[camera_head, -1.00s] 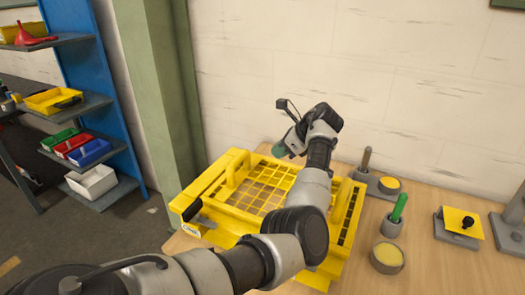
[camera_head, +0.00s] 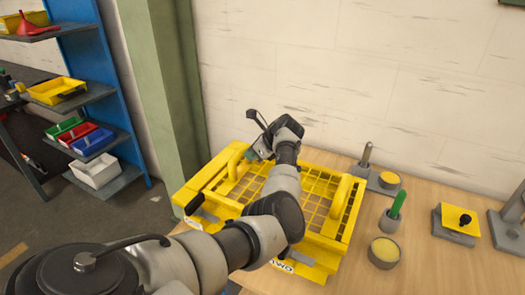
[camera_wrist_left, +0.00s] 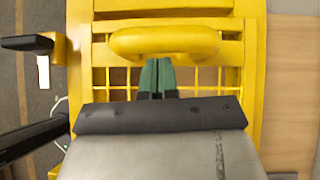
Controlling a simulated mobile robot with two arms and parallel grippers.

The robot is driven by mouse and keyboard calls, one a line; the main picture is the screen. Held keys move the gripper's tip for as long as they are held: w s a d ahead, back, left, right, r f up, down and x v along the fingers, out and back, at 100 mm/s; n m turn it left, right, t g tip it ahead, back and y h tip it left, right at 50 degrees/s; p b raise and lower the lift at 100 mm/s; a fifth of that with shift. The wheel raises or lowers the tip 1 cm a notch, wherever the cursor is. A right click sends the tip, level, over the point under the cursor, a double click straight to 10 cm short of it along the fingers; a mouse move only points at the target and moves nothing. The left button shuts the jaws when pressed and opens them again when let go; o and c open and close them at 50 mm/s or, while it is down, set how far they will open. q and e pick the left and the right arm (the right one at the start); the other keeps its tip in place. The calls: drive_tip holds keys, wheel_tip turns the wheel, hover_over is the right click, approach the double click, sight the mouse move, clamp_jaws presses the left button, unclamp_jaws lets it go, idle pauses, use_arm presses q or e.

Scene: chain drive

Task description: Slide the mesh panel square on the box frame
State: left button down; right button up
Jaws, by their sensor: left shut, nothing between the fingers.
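The yellow mesh panel (camera_head: 321,184) lies on the yellow box frame (camera_head: 184,196) on the bench. It has a rounded handle at its left (camera_head: 236,162) and another at its right (camera_head: 343,190). My left gripper (camera_head: 251,155) is beside the left handle, with my arm crossing over the panel and hiding part of it. In the left wrist view the green fingers (camera_wrist_left: 157,76) are shut and empty, pointing at the handle (camera_wrist_left: 165,42). I cannot tell whether they touch it. My right gripper is not in view.
A black latch (camera_head: 193,204) sticks out at the frame's left end. Right of the frame stand a cup with a green-handled tool (camera_head: 395,212), a yellow-filled pot (camera_head: 385,252) and a grey fixture (camera_head: 457,222). A blue shelf (camera_head: 92,90) stands at far left. The front right bench is clear.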

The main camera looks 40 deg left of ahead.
use_arm(q)
drive_tip(key=shift+s+a, duration=0.1)
drive_tip(key=shift+a, duration=0.2)
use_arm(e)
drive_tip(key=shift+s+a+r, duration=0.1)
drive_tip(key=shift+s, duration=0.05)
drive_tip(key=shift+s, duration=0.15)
use_arm(q)
drive_tip(key=shift+a+r, duration=0.1)
drive_tip(key=shift+a, duration=0.05)
drive_tip(key=a+p, duration=0.1)
drive_tip(key=s+a+p, duration=0.1)
drive_tip(key=a+p, duration=0.2)
drive_tip(key=shift+s+a+p, duration=0.3)
drive_tip(key=shift+p, duration=0.05)
drive_tip(key=shift+a, duration=0.1)
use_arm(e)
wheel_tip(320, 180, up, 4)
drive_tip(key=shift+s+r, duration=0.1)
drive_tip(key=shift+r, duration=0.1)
